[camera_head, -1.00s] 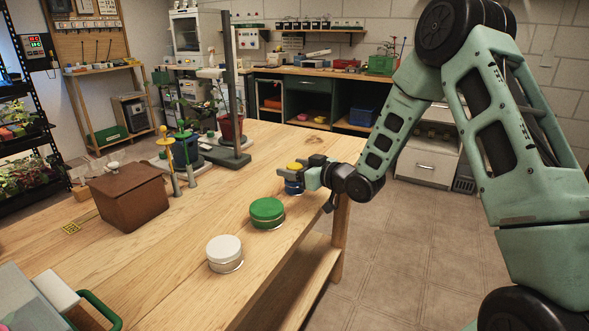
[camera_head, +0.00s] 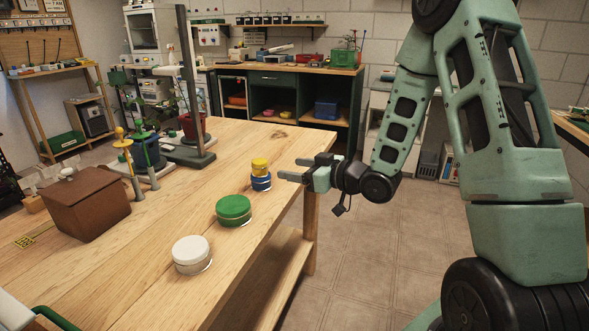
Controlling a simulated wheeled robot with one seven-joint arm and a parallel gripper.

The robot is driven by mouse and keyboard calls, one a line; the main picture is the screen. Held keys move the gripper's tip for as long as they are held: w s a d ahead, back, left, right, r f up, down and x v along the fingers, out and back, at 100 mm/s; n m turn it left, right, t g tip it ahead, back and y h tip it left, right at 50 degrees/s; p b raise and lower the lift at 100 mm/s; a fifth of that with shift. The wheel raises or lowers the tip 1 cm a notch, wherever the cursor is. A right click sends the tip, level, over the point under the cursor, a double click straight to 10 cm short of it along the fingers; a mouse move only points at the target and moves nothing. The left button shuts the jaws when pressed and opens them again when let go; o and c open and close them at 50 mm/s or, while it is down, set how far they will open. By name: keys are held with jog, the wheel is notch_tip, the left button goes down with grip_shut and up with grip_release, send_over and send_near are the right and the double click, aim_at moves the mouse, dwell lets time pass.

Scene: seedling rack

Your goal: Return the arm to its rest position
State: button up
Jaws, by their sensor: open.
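My gripper (camera_head: 290,169) is open and empty. It is at the right edge of the wooden table, pointing left, with its fingers apart from everything on the table. My arm comes in from the right, bent, with its forearm hanging over the floor beside the table. A small blue jar with a yellow lid (camera_head: 260,166) stands upright on the table just left of the fingertips, with a visible gap between them.
A green-lidded jar (camera_head: 233,208) and a white-lidded jar (camera_head: 191,252) stand along the right part of the wooden table (camera_head: 140,262). A brown box (camera_head: 88,207) and a grey upright stand (camera_head: 190,157) are further left. Floor space (camera_head: 352,255) is open right of the table.

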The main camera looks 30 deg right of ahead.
dwell(0.3)
jog(key=s+a+f+m+g+h, duration=0.1)
jog(key=s+a+m+g+h, duration=0.1)
jog(key=s+g+h, duration=0.35)
jog(key=s+a+f+m+g+h, duration=0.1)
jog(key=s+a+m+g+h, duration=0.15)
jog(key=s+g, duration=0.6)
jog(key=s+a+r+n+y, duration=0.2)
jog(key=s+a+n, duration=0.5)
jog(key=s+a, duration=1.05)
notch_tip(320, 180, up, 13)
jog(key=p, duration=1.2)
jog(key=shift+a+g+p, duration=0.3)
jog(key=shift+a, duration=0.15)
